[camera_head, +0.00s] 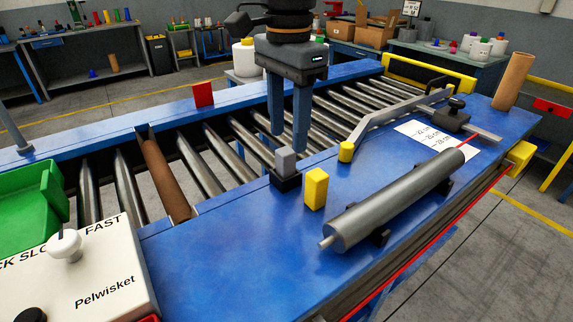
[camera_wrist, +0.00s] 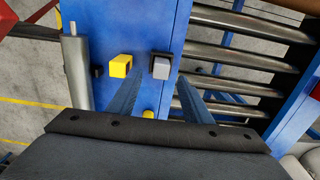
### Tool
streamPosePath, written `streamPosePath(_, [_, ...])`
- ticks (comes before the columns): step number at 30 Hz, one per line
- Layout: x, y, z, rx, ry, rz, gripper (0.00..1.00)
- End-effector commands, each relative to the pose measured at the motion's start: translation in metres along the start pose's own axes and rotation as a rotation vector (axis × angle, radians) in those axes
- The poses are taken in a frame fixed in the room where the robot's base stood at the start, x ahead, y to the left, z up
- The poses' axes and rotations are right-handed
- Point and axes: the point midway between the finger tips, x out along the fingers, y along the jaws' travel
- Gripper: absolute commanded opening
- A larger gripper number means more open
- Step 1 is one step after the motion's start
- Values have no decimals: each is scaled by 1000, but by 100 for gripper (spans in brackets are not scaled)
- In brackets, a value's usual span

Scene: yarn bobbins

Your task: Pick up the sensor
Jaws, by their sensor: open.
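No label marks the sensor; the likeliest thing is a small grey block (camera_head: 285,161) set on a black base on the blue conveyor frame. It also shows in the wrist view (camera_wrist: 161,68), between my fingertips. My gripper (camera_head: 288,141) points down with its two blue fingers apart and empty. The fingertips are just above the grey block, and none clearly touches it. In the wrist view my gripper (camera_wrist: 161,73) has a finger to each side of the block. A yellow block (camera_head: 316,189) stands close to the right of it, and shows also in the wrist view (camera_wrist: 121,66).
A grey cylinder (camera_head: 400,201) lies on black supports at the right. A small yellow piece (camera_head: 346,151) and a slanted grey rail (camera_head: 392,116) are behind. Metal rollers (camera_head: 200,160) and a brown tube (camera_head: 166,180) lie left. A white control box (camera_head: 95,275) is front left.

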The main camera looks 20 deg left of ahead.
Motion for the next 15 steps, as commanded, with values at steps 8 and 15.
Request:
streamPosePath(8, [34, 0, 6, -2, -1, 6, 45])
streamPosePath(15, [55, -1, 6, -3, 0, 2, 45])
